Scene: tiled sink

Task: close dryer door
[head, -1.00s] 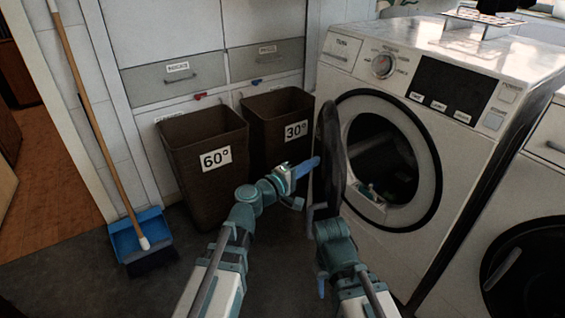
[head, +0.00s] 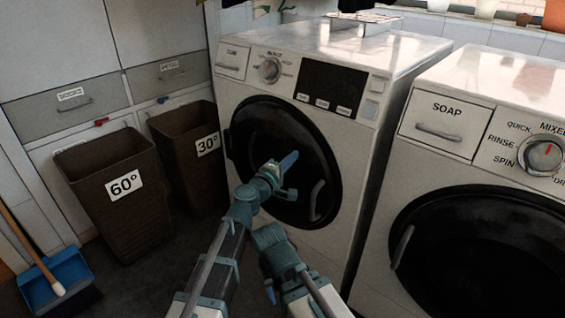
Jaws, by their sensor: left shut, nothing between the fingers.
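The dryer (head: 345,150) is the white front-loading machine in the middle of the head view. Its round black door (head: 300,140) lies over the drum opening and looks flush with the front; I cannot tell whether it is latched. The door handle (head: 316,200) is on its right side. My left gripper (head: 288,162) is shut and empty, in front of the door's middle; I cannot tell whether it touches. My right gripper (head: 270,291) is low, below and in front of the door, pointing down. Only a blue fingertip shows, so its jaws are unclear.
A second white machine (head: 475,165) with a dark round door stands close on the right. Two brown hampers marked 60° (head: 115,205) and 30° (head: 185,150) stand left of the dryer. A blue dustpan (head: 55,278) is at lower left, with dark floor between.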

